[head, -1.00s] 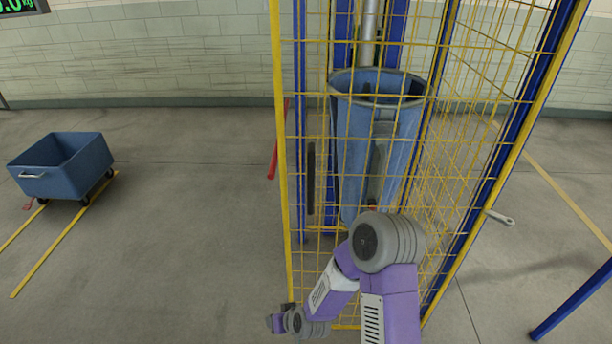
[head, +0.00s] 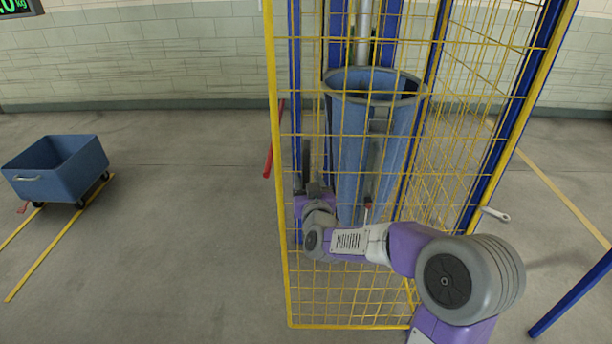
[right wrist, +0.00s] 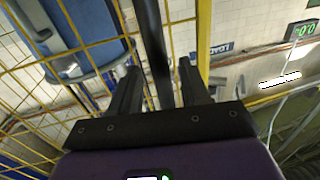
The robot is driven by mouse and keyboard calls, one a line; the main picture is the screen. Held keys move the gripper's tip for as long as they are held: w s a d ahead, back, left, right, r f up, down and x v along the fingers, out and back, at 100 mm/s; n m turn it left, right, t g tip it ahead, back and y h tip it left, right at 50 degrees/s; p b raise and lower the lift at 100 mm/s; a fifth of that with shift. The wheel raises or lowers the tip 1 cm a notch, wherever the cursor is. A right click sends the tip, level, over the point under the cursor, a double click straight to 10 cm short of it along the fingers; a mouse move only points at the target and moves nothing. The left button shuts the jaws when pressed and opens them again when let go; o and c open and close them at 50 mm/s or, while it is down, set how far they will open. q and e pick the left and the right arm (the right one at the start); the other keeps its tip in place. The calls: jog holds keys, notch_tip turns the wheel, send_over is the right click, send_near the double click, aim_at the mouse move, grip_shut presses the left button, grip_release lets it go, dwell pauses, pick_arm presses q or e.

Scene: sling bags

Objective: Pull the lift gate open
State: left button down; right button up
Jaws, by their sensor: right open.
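The lift gate (head: 274,150) is a yellow-framed wire mesh panel in front of a tall blue bin (head: 357,140); it looks shut. A dark upright handle bar (head: 306,158) is on its left side. My right gripper (head: 313,187) is at the lower part of this handle, with the arm reaching across the mesh. In the right wrist view, the open fingers (right wrist: 157,70) stand on either side of the black handle bar (right wrist: 151,35). I cannot tell if either finger touches it. My left gripper is not in view.
A blue cart (head: 57,168) stands on the left by yellow floor lines. A red bar (head: 268,160) is just left of the gate. A pale lever (head: 495,214) sticks out on the right, near a blue rail (head: 570,296).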

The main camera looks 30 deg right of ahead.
jog(key=shift+x, duration=1.3)
grip_shut()
